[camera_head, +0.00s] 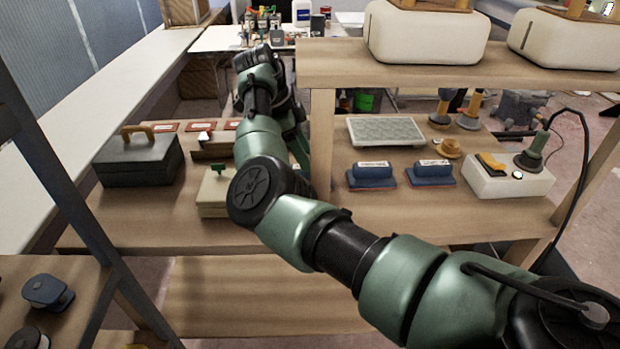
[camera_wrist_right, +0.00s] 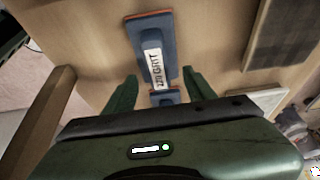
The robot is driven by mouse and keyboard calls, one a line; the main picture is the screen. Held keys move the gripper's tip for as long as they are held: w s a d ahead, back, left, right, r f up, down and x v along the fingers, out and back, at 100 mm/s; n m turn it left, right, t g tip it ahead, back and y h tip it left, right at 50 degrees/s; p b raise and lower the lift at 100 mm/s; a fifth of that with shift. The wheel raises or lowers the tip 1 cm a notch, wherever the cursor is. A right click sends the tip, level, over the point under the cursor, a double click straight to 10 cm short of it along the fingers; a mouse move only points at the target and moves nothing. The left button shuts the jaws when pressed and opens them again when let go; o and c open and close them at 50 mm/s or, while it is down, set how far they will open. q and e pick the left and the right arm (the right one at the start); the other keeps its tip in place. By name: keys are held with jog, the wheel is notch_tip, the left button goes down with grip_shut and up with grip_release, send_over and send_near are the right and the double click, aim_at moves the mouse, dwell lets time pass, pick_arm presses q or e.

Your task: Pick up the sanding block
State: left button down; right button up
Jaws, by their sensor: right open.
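Two blue sanding blocks with red-orange bases and white labels rest on the shelf board right of the post: a left one (camera_head: 372,178) and a right one (camera_head: 430,174) in the head view. In the right wrist view a labelled blue block (camera_wrist_right: 151,45) lies beyond the fingertips, and part of a second blue block (camera_wrist_right: 166,97) shows between the fingers. My right gripper (camera_head: 298,135) hangs beside the post in the head view, its tips mostly hidden. In the wrist view the right gripper (camera_wrist_right: 160,83) is open and touches no block that I can see. My left gripper is out of view.
A wooden post (camera_head: 322,140) and upper shelf (camera_head: 400,75) stand close to my right arm. A pale tray (camera_head: 384,131), a white box with a sander (camera_head: 508,180), and a grey toolbox (camera_head: 138,158) share the board. Bare wood lies in front of the blocks.

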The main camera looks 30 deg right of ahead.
jog(key=x, duration=0.3)
jog(key=shift+s+a+f+p, duration=0.15)
jog(key=shift+a+f+p, duration=0.05)
jog(key=shift+f+p, duration=0.15)
jog(key=shift+d+f, duration=0.15)
jog(key=shift+f, duration=0.3)
grip_shut()
